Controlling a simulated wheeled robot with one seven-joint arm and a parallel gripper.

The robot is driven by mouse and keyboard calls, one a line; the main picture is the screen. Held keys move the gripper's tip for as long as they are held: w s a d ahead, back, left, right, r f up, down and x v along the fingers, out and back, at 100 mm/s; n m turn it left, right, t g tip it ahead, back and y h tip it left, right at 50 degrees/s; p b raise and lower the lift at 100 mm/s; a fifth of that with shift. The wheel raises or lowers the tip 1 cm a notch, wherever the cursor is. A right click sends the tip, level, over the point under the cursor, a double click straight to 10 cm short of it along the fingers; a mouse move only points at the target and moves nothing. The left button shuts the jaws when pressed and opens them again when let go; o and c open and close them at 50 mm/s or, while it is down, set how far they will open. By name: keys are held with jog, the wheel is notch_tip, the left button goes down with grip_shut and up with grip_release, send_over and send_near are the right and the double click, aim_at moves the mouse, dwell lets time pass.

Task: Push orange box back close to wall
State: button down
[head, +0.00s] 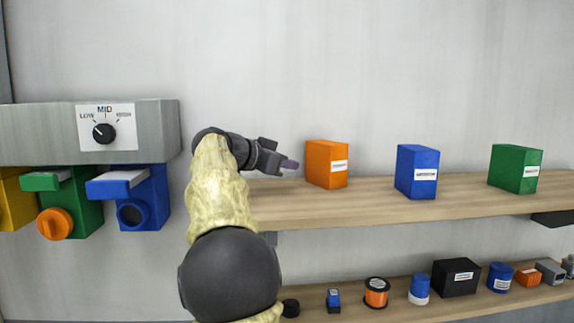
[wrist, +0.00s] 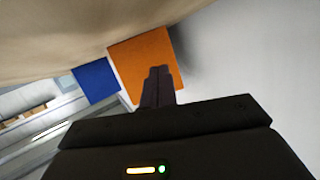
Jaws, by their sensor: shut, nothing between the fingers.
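The orange box (head: 325,164) stands upright on the upper wooden shelf, with a white label on its face. My gripper (head: 289,165) is shut and empty, just left of the orange box, with a small gap showing in the head view. In the wrist view the shut fingers (wrist: 158,88) overlap the lower part of the orange box (wrist: 138,58); I cannot tell from there whether they touch it. The grey wall (head: 370,80) rises behind the shelf (head: 375,203).
A blue box (head: 417,172) and a green box (head: 514,168) stand further right on the same shelf. A dispenser unit with a dial (head: 104,133) is on the left. A lower shelf (head: 395,308) holds several reels and small boxes. Shelf space between the boxes is clear.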

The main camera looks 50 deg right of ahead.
aim_at(316, 163)
jog(key=shift+d, duration=0.15)
jog(key=shift+s+d+b, duration=0.1)
jog(key=shift+s+d, duration=0.35)
jog(key=shift+d, duration=0.4)
jog(key=shift+s+d+b, duration=0.1)
jog(key=shift+s+d, duration=0.35)
jog(key=shift+d, duration=0.35)
jog(key=shift+s+d+b, duration=0.1)
jog(key=shift+s+d, duration=0.35)
jog(key=shift+d, duration=0.4)
jog(key=shift+w+a+r+p, duration=0.25)
jog(key=shift+w+a+r, duration=0.2)
jog(key=shift+a, duration=0.3)
jog(key=shift+w+a+r+p, duration=0.3)
jog(key=shift+a+r, duration=0.25)
jog(key=shift+a, duration=0.2)
jog(key=shift+w+a+r+p, duration=0.2)
jog(key=shift+w+a+r, duration=0.25)
jog(key=shift+a, duration=0.3)
jog(key=shift+a, duration=0.2)
